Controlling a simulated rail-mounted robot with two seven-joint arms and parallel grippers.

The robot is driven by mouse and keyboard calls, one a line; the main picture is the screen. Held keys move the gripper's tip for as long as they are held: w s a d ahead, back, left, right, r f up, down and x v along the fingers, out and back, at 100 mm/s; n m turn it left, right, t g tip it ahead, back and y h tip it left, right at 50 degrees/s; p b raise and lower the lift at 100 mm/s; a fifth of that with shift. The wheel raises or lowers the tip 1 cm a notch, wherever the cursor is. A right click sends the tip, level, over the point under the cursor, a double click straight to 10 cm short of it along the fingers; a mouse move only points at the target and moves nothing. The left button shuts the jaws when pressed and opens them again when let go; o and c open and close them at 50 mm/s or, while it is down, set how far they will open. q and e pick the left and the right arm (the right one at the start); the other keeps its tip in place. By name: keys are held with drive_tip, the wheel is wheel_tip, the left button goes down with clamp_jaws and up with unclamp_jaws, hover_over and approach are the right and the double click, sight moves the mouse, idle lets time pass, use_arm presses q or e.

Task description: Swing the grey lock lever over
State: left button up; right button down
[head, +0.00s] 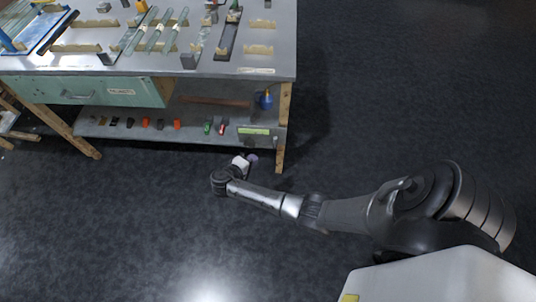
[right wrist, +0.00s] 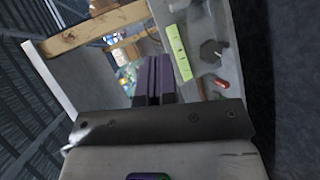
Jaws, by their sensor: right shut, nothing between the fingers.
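I cannot make out the grey lock lever for certain in either view. Small coloured parts stand in a row on the lower shelf (head: 190,137) of the workbench, among them a green one (head: 208,125) and a red one (head: 223,126). The red part also shows in the right wrist view (right wrist: 219,83), beside a dark grey, angular piece (right wrist: 211,52). My right gripper (head: 252,158) is in front of the shelf's right end, apart from the parts. Its purple fingers (right wrist: 155,76) are shut and empty. My left gripper is out of view.
The benchtop (head: 210,66) carries glass tubes (head: 155,32) and wooden rests. Below it are a pale green drawer (head: 90,91), a blue bottle (head: 266,100) and a yellow-green label (head: 254,131). A wooden leg (head: 283,128) stands near my right gripper. The dark floor (head: 400,90) to the right is clear.

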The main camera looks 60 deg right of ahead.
drive_tip(key=w+d+f+h+b, duration=0.4)
drive_tip(key=w+f+b, duration=0.3)
drive_tip(key=f+b, duration=0.4)
drive_tip(key=b, duration=0.4)
drive_tip(key=shift+f+g, duration=0.35)
drive_tip(key=shift+g, duration=0.05)
drive_tip(key=b, duration=0.3)
approach(275, 140)
drive_tip(key=w+d+f, duration=0.2)
drive_tip(key=w+d, duration=0.2)
drive_tip(key=d, duration=0.1)
drive_tip(key=s+d, duration=0.2)
drive_tip(key=s, duration=0.1)
drive_tip(key=shift+d+r+b, duration=0.3)
drive_tip(key=shift+r+b, duration=0.05)
drive_tip(key=shift+b, duration=0.05)
